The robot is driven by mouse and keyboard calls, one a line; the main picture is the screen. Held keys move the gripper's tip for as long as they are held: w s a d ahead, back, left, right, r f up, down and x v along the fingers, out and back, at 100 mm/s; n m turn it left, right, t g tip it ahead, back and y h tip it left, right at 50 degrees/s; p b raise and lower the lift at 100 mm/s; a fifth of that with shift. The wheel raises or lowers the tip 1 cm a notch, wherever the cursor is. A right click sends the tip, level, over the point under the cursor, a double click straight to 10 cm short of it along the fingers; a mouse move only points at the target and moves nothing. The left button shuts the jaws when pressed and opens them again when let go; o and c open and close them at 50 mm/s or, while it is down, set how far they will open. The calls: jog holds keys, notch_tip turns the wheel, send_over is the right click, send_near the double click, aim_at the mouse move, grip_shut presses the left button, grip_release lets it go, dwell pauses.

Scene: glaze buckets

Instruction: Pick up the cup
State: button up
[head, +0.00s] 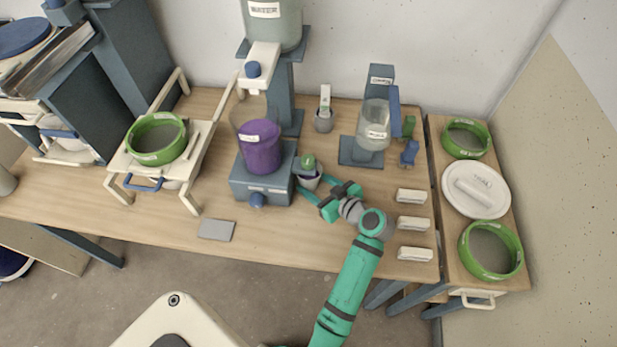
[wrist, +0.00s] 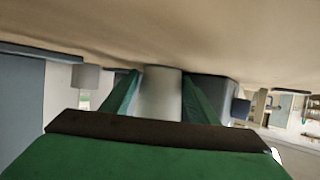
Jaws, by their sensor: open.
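In the wrist view, a pale cylindrical body, apparently the cup (wrist: 161,97), sits between the two green fingers of my open gripper (wrist: 160,92). Whether either finger touches it cannot be told. Part of the cup is hidden by a finger in the head view.
A container of purple glaze (head: 262,150) stands on the blue-grey stand (head: 240,187) close left of the cup. A small grey pot (head: 324,124) and a clear jar (head: 373,131) are behind. Several white blocks (head: 411,223) lie to the right. The front-middle table is clear except a grey plate (head: 216,230).

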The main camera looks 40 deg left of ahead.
jog(key=shift+s+a, duration=0.1)
jog(key=shift+a, duration=0.1)
jog(key=c, duration=0.9)
jog(key=shift+o, duration=0.2)
jog(key=shift+r, duration=0.1)
